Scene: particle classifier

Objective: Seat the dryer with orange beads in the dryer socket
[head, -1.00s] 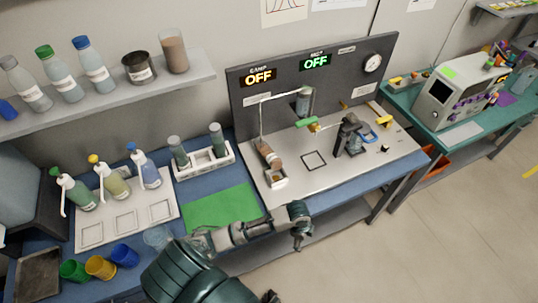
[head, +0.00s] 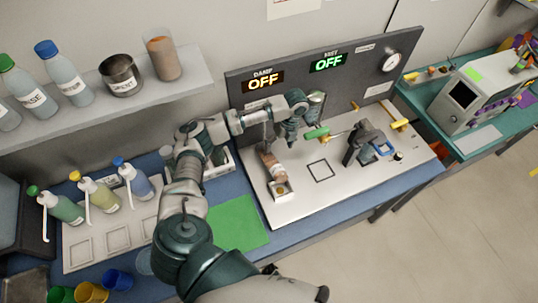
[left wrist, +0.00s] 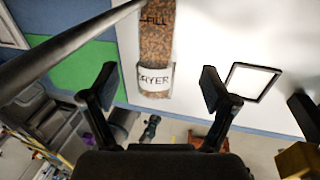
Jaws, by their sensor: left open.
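The dryer with orange-brown beads (head: 270,161) is a clear tube with a white label, leaning at the left of the grey rig plate. Its lower end is at a small white holder (head: 281,190); I cannot tell whether it is seated or whether this is the dryer socket. In the left wrist view the bead tube (left wrist: 156,45) reads "FILL" and "DRYER". My left gripper (head: 290,132) is open, above and right of the tube in the head view. In the left wrist view my left gripper's fingers (left wrist: 156,84) stand apart, with the tube beyond and between them. My right gripper is not seen.
A dark panel (head: 240,85) with two OFF displays stands behind the plate. My left arm partly hides a white rack (head: 227,160). The green mat (head: 240,222) is clear.

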